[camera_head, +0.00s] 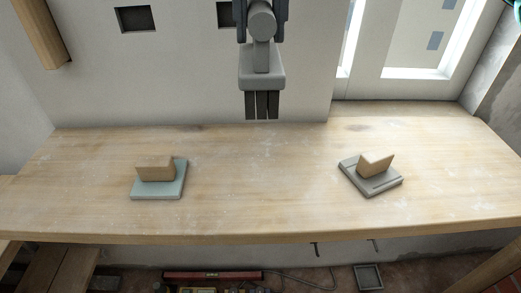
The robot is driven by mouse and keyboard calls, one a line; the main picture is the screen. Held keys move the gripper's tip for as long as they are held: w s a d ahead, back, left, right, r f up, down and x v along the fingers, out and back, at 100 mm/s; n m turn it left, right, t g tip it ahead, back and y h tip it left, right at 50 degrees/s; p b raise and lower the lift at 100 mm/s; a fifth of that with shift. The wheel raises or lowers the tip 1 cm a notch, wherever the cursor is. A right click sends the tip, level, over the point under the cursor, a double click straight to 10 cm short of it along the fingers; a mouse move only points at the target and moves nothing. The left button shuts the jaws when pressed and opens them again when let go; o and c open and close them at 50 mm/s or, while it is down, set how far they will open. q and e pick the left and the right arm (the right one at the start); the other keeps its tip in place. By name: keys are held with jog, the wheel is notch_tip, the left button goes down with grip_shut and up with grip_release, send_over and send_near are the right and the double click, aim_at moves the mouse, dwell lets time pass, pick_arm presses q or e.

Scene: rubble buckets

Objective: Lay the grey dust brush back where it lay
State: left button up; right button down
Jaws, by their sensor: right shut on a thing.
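The grey dust brush (262,75) hangs upright at the top middle, its dark bristles pointing down. My right gripper (261,28) is shut on its round grey handle, with one dark finger on each side. The bristles show in front of the pale wall, near the bench's back edge, and seem to be clear of the wood. The wooden bench (265,190) lies below. My left gripper is not in view.
A teal plate (170,192) with an angled wooden block (154,173) lies left on the bench. A grey plate (352,177) with a similar block (377,165) lies right. The bench between them is clear. A red level (212,275) and a grey tray (368,277) are below the front edge.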

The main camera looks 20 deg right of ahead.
notch_tip(320, 180, down, 18)
jog(key=shift+r, duration=0.25)
jog(key=shift+f+b, duration=0.2)
jog(key=shift+b, duration=0.25)
jog(key=c, duration=0.7)
grip_release()
jog(key=shift+r, duration=0.1)
